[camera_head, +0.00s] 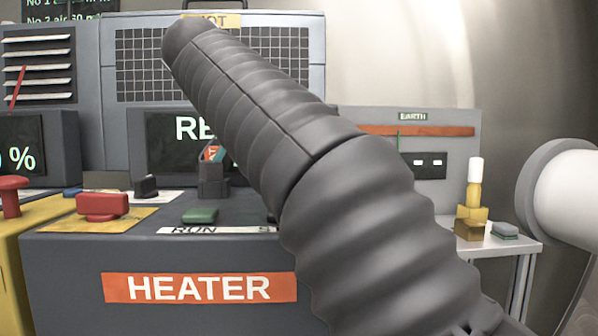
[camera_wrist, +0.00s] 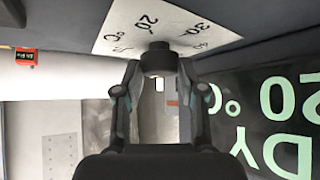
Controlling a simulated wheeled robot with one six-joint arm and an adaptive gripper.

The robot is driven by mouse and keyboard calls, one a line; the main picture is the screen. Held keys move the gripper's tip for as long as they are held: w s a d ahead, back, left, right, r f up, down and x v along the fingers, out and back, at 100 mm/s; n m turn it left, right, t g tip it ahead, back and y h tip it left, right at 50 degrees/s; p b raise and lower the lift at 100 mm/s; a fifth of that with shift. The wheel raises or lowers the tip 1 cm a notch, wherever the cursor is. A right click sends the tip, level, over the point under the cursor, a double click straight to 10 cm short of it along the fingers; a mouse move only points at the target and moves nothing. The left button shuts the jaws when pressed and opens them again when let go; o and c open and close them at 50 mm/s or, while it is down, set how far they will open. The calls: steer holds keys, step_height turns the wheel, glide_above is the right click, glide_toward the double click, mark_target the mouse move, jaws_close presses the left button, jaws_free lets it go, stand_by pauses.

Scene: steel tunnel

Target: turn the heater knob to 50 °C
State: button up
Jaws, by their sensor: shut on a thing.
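The heater knob (camera_wrist: 160,57) is dark and round and stands on a white dial plate (camera_wrist: 112,22) in the wrist view. The plate shows upside-down marks, 20 °C, 30 and 40. My gripper (camera_wrist: 160,68) has one finger on each side of the knob and is shut on it. Which mark the knob points to cannot be made out. The heater (camera_head: 120,250) is a dark grey console with an orange HEATER label in the head view. There my arm hides the knob and gripper. The screen (camera_wrist: 285,120) reads 20 ° and part of a word.
On the heater's top are a red button (camera_head: 100,205), a green RUN button (camera_head: 200,215) and a black control (camera_head: 146,187). A side table (camera_head: 492,243) with a yellow fitting (camera_head: 473,200) stands at right. A white cylinder (camera_head: 565,190) is at the right edge.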

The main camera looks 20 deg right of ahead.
steer(key=shift+f, duration=0.1)
steer(key=o, duration=1.1)
steer(key=shift+o, duration=0.2)
